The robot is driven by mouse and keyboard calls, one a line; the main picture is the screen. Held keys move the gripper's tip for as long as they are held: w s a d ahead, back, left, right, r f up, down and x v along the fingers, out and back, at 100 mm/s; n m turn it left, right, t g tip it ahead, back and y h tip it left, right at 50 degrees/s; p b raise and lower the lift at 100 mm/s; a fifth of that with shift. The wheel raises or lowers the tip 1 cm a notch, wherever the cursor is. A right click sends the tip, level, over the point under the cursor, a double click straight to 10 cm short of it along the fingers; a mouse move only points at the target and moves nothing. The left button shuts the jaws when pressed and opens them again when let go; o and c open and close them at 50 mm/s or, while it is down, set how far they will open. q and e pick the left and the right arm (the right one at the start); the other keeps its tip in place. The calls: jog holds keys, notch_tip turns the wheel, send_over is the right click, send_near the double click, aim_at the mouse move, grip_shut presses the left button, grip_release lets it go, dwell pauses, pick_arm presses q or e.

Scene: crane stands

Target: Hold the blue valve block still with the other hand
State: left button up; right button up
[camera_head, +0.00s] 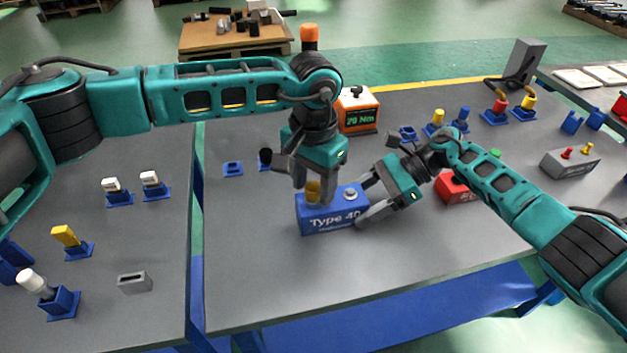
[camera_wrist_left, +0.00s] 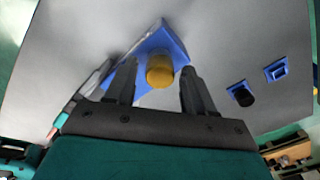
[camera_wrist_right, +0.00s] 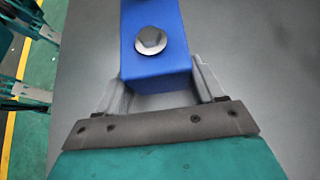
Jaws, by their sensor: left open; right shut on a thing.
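The blue valve block (camera_head: 329,222), marked "Type 40", stands on the grey table. It has a yellow cap (camera_head: 313,192) on its left top and a silver bolt head (camera_head: 350,193) on its right top. My right gripper (camera_wrist_right: 160,92) is shut on the block's right end, one finger on each side; the bolt head (camera_wrist_right: 150,40) shows just beyond. My left gripper (camera_wrist_left: 158,82) is open above the block, its fingers on either side of the yellow cap (camera_wrist_left: 160,71). Whether they touch the cap is not clear.
An orange torque display (camera_head: 358,112) stands behind the block. A red box (camera_head: 456,190) is partly hidden behind my right arm. A grey box with red and yellow knobs (camera_head: 570,161) is at the right. Blue holders (camera_head: 233,169) stand left. The table front is clear.

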pick_arm(q)
jog(key=n, duration=1.1)
jog(key=shift+n, duration=0.3)
jog(key=n, duration=0.3)
jog(key=shift+n, duration=0.4)
jog(key=n, duration=1)
